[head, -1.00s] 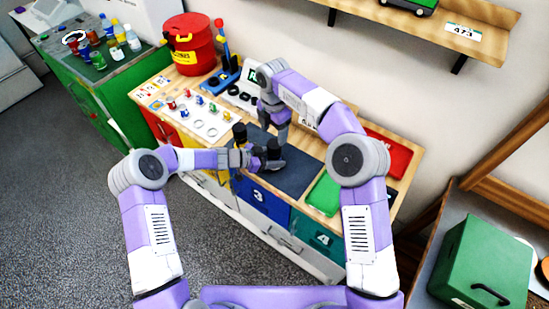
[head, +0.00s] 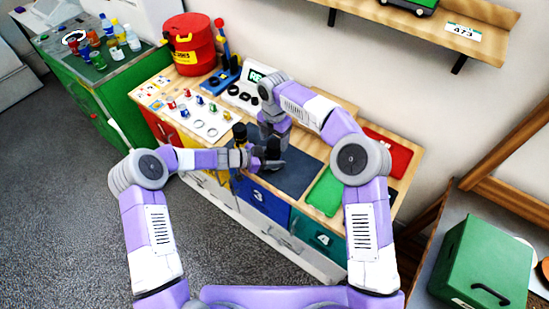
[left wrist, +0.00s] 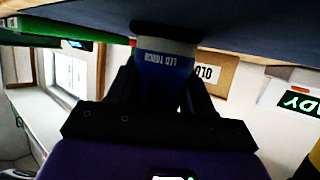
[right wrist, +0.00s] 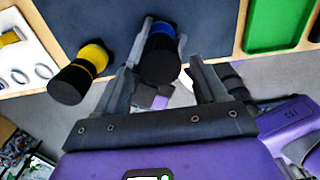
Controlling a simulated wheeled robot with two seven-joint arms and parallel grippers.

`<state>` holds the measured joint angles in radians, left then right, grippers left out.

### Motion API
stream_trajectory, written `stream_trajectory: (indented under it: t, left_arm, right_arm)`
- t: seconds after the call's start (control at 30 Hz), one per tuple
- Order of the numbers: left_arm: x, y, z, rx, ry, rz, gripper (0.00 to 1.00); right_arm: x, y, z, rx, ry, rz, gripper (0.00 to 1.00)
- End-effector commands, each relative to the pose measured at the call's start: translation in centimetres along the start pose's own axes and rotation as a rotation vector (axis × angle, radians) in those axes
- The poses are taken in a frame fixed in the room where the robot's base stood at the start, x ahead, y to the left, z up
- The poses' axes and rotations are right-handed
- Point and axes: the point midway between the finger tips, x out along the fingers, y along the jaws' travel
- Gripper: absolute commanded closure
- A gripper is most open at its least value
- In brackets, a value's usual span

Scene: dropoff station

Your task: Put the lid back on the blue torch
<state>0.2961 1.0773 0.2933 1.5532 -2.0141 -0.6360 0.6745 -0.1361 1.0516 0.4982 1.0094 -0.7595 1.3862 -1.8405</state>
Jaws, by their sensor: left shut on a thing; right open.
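The blue torch (left wrist: 165,65) is upright between my left gripper's fingers, low over or on the dark mat (right wrist: 85,25). Its LED TORCH lettering shows in the left wrist view. My left gripper (head: 268,153) is shut on it. In the right wrist view, a black cylindrical top (right wrist: 160,62) is in line with the torch's blue band (right wrist: 163,30). I cannot tell whether this top is the lid or how firmly it sits. My right gripper (right wrist: 165,80) is open, its fingers apart on either side of this view of the black top.
A yellow-and-black torch (right wrist: 82,72) stands close by on the left. Green (head: 325,190) and red (head: 387,152) trays lie to the right. A white board with rings (head: 205,117) is at the left. The mat's right part is clear.

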Motion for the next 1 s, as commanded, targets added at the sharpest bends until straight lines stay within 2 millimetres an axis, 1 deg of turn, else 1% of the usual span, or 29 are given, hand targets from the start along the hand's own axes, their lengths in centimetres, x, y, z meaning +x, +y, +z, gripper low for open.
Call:
stream_trajectory:
  t: [0.03, 0.1, 0.23, 0.4, 0.6, 0.63, 0.9, 1.0]
  left_arm:
    - [0.1, 0.3, 0.4, -0.003, -0.006, 0.006, 1.00]
    - [0.1, 0.3, 0.4, -0.003, -0.006, 0.006, 1.00]
    - [0.1, 0.3, 0.4, -0.003, -0.006, 0.005, 1.00]
    - [0.1, 0.3, 0.4, -0.003, -0.006, 0.005, 1.00]
    - [0.1, 0.3, 0.4, -0.003, -0.006, 0.005, 1.00]
    - [0.1, 0.3, 0.4, -0.003, -0.006, 0.005, 1.00]
    - [0.1, 0.3, 0.4, -0.002, -0.006, 0.005, 1.00]
    - [0.1, 0.3, 0.4, -0.002, -0.006, 0.005, 1.00]
  right_arm:
    - [0.9, 0.0, 0.0, -0.001, 0.003, -0.001, 0.29]
    - [1.9, -0.1, 0.0, 0.000, 0.003, -0.002, 0.29]
    - [3.0, 0.0, 0.0, 0.000, 0.001, 0.000, 0.29]
    - [3.6, 0.0, 0.0, 0.000, 0.001, 0.001, 0.29]
    - [3.6, 0.0, 0.0, 0.001, 0.000, 0.001, 0.29]
    - [3.6, 0.0, 0.0, 0.001, 0.000, 0.001, 0.30]
    - [3.5, 0.0, 0.0, 0.001, 0.000, 0.002, 0.72]
    - [3.5, 0.0, 0.0, 0.001, 0.000, 0.002, 0.85]
